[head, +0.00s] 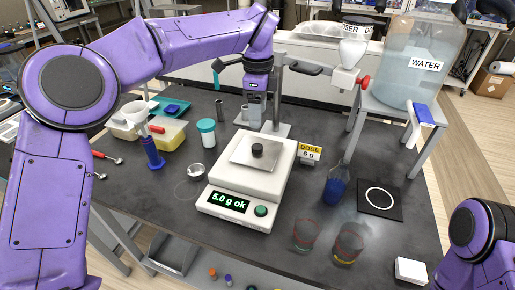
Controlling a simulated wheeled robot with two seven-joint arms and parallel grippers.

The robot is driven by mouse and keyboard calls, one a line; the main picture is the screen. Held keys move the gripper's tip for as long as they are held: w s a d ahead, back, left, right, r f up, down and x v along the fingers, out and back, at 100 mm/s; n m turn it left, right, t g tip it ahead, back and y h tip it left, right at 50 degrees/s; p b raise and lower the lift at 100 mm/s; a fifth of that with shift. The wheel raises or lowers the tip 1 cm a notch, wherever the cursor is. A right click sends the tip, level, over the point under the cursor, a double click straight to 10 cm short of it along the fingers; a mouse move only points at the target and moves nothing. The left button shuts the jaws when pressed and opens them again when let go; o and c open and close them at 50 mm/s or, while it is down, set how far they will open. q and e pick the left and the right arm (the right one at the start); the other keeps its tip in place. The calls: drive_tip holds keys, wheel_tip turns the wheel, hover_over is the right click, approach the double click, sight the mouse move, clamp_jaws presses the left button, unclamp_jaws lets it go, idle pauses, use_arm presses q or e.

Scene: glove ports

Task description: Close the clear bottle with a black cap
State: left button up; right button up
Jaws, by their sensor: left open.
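My left gripper (256,100) hangs over the back of the dark bench, behind the balance; it is open, with its fingertips hard to make out. A small black knob-like piece (257,150), possibly the black cap, sits on the balance pan. I cannot clearly pick out an empty clear bottle. A clear flask with blue contents (336,190) stands right of the balance, and its narrow neck looks uncapped. Part of my right arm shows at the lower right; its gripper is out of the frame.
The white balance (233,202) reads "5.0 g ok". Two clear cups (305,236) stand at the front right. A teal-lidded jar (206,138), trays and a blue stand (153,155) are on the left. A large water tank (412,75) stands at the back right.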

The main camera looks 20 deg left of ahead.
use_arm(q)
hover_over(257, 146)
wheel_tip(257, 146, down, 5)
drive_tip(key=shift+w+f, duration=0.1)
drive_tip(key=shift+w, duration=0.05)
drive_tip(key=shift+p, duration=0.3)
drive_tip(key=shift+f+p, duration=0.35)
drive_tip(key=shift+f, duration=0.05)
drive_tip(key=f, duration=0.2)
drive_tip(key=f+p, duration=0.1)
drive_tip(key=shift+s+f, duration=0.2)
drive_tip(key=shift+f, duration=0.5)
drive_tip(key=c, duration=1.1)
